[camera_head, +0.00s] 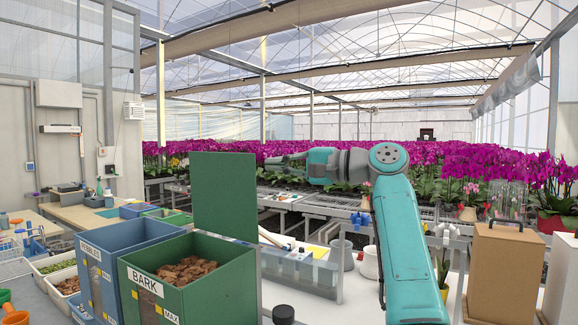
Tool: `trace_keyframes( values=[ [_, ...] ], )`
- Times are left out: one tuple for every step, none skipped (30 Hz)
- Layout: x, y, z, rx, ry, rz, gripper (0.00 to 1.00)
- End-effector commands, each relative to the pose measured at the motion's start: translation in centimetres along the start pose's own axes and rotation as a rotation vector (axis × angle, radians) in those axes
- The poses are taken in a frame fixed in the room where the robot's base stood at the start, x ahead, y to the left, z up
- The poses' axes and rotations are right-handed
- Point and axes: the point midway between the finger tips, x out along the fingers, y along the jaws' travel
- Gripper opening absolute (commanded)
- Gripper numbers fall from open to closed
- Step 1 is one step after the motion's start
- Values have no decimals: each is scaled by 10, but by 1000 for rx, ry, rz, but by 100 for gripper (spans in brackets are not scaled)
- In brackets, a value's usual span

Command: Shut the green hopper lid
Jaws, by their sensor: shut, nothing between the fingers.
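The green hopper (222,293) labelled BARK stands at the lower left, with brown bark chips (188,271) inside. Its green lid (222,193) stands upright at the back edge, so the hopper is open. My gripper (270,161) is shut and empty. It points left, to the right of the raised lid and at about the height of its upper part. A gap shows between the fingertips and the lid's right edge in the picture; the depth between them is hard to tell.
A blue hopper (101,292) labelled PEBBLES stands left of the green one. Shallow trays (62,283) lie further left. A grey divided bin (300,270) stands behind to the right. Orchids fill the benches behind.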

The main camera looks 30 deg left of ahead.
Motion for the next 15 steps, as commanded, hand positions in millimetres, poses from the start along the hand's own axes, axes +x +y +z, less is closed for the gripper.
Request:
trace_keyframes(
  values=[
    [9, -1, 1, 1, -2, 0, 0],
    [14, -1, 1, 1, -2, 0, 0],
    [18, 0, 0, 1, -1, 0, 0],
    [22, 0, 0, 1, 0, 0, 0],
    [26, 0, 0, 1, 0, 0, 0],
    [32, 0, 0, 0, 0, 0, 0],
    [36, 0, 0, 0, -1, 1, 0],
    [39, 0, 0, 1, -1, 1, 0],
    [44, 0, 0, 1, 0, 0, 0],
    [47, 0, 0, 1, 0, 0, 0],
    [49, 0, 1, 0, 1, -1, 0],
    [48, 0, 4, -2, 1, 0, 0],
    [49, 1, 7, -2, 1, 0, 0],
    [50, 1, 9, -2, 1, 0, 0],
    [50, 1, 12, -2, 1, 0, 0]
  ],
)
